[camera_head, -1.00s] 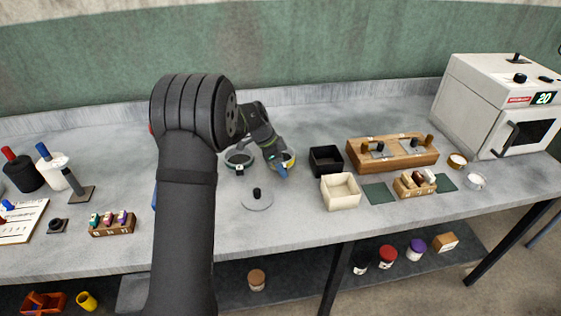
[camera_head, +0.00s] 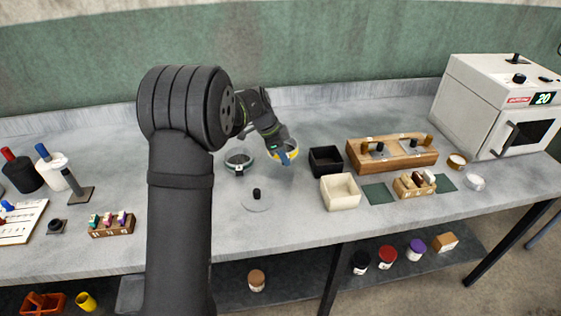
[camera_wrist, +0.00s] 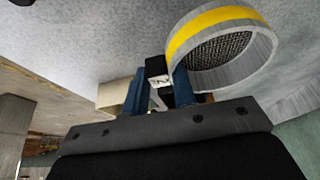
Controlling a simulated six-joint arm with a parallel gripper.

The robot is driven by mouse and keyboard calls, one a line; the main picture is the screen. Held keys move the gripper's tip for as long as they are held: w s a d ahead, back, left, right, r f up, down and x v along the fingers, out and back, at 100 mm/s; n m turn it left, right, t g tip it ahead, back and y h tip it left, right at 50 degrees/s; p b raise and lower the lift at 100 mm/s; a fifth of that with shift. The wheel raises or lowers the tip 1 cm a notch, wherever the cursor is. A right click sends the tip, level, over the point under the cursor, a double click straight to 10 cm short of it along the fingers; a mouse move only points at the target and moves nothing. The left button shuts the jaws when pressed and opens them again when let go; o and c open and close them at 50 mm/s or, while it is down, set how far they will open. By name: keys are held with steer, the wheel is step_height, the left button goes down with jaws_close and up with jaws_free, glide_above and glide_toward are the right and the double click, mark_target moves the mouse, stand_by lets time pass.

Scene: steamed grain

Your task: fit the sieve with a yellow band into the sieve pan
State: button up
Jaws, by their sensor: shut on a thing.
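The sieve with a yellow band (camera_head: 291,149) is a pale ring at mid-bench, partly hidden by my gripper (camera_head: 284,158). In the wrist view the sieve (camera_wrist: 217,16) shows its yellow band and dark mesh. There the blue fingers of my gripper (camera_wrist: 160,88) are shut on its dark block-like tab, marked with a white label (camera_wrist: 158,80). The sieve seems slightly raised, but the gap to the bench is hard to judge. A green-rimmed round vessel (camera_head: 239,170) with a black-and-white tag stands just left; I cannot tell whether it is the sieve pan or another sieve.
A round lid with a black knob (camera_head: 257,193) lies in front. A black box (camera_head: 325,160), a cream box (camera_head: 341,191) and a wooden rack (camera_head: 392,153) stand to the right. My arm hides part of the bench at left.

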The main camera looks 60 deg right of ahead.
steer(key=s+a+r, duration=0.1)
steer(key=s+r, duration=0.5)
steer(key=s, duration=0.4)
steer(key=shift+w+a+f+n+t+h, duration=0.25)
steer(key=shift+w+a+n, duration=0.5)
steer(key=shift+w+a, duration=3.65)
steer(key=shift+w+a+f+n+t, duration=0.35)
steer(key=shift+w+a+n, duration=0.35)
steer(key=shift+w+a, duration=3.6)
steer(key=shift+w+a+f+n+t+h, duration=0.3)
steer(key=shift+w+a+n, duration=0.45)
steer(key=shift+w+a, duration=3.65)
steer(key=shift+w+d+f, duration=0.45)
steer(key=shift+w+d, duration=0.25)
steer(key=shift+w, duration=0.05)
steer(key=shift+w+d+f, duration=0.45)
steer(key=shift+w+d, duration=0.25)
steer(key=o, duration=1.5)
